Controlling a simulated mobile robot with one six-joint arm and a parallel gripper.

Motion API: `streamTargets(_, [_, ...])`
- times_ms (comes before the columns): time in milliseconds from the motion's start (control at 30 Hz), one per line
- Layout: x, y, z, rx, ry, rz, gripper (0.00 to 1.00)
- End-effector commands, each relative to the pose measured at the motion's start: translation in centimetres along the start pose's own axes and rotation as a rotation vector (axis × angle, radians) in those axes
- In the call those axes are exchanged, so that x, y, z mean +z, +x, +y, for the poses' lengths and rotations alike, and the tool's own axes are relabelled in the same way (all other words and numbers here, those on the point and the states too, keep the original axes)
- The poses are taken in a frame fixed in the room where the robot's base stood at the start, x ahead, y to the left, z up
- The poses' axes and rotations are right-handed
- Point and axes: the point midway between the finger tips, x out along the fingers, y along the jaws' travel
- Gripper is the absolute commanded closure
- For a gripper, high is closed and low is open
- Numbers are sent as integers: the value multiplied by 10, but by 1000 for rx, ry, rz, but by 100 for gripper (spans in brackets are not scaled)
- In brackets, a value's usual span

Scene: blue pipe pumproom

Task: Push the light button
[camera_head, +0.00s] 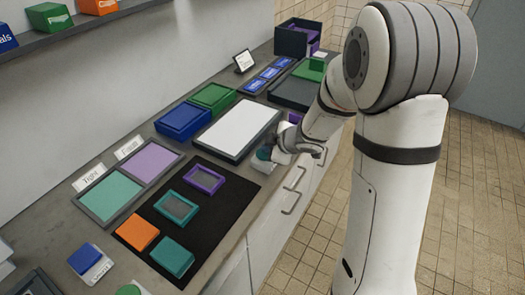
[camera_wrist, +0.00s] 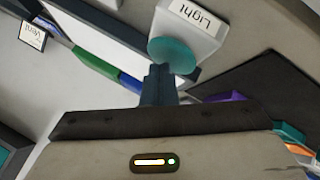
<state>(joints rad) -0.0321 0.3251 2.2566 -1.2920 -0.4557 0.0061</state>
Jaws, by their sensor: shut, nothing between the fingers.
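The light button is a white box with a round teal top (camera_wrist: 174,54) and a label reading "Light" (camera_wrist: 195,15). It is at the top middle of the wrist view. In the head view, the button (camera_head: 262,160) is at the counter's front edge, partly hidden by my gripper. My gripper (camera_wrist: 159,72) is shut and empty. Its fingertips overlap the lower edge of the teal top in the wrist view. Whether they touch it or hover just above it, I cannot tell.
A white panel (camera_head: 237,129) lies behind the button. A black mat (camera_head: 205,222) with teal, purple and orange pieces lies to the left. A blue button (camera_head: 84,257) stands at lower left. Drawer handles (camera_head: 292,201) stick out below the counter edge. The tiled floor at right is clear.

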Motion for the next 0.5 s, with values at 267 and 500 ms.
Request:
streamTargets(267, [2, 2, -2, -1, 0, -1, 100])
streamTargets(500, [-2, -3, 2, -1, 0, -1, 100])
